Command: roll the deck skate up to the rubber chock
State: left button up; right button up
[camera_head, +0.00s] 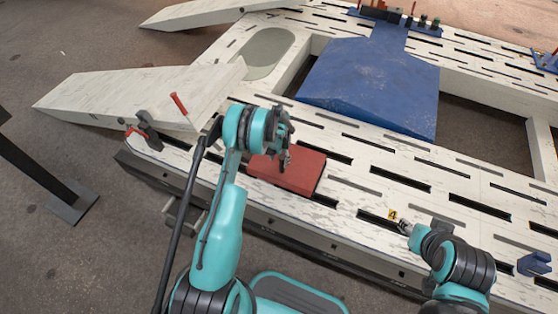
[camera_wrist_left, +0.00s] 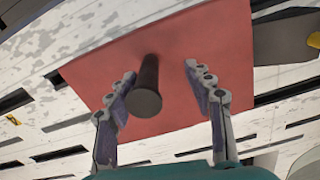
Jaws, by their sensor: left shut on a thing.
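The deck skate (camera_head: 302,175) is a flat red board lying on the slotted white bench. In the left wrist view the deck skate (camera_wrist_left: 195,50) has a short dark upright post (camera_wrist_left: 147,88). My left gripper (camera_head: 286,158) is over the skate and shut on it at the post; in the left wrist view its fingers (camera_wrist_left: 165,90) stand on either side of the post. My right gripper (camera_head: 404,228) is low over the bench's near side, right of the skate, too small to tell if open. I cannot pick out the rubber chock with certainty.
A blue raised panel (camera_head: 375,85) lies behind the skate. A pale ramp (camera_head: 150,92) and a red-handled clamp (camera_head: 148,130) are to the left. A yellow number tag (camera_head: 393,215) and a blue bracket (camera_head: 534,263) are to the right. The bench between skate and tag is clear.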

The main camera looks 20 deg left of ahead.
pick_arm(q)
notch_tip(320, 180, up, 11)
jog(key=shift+r, duration=0.15)
dwell(0.4)
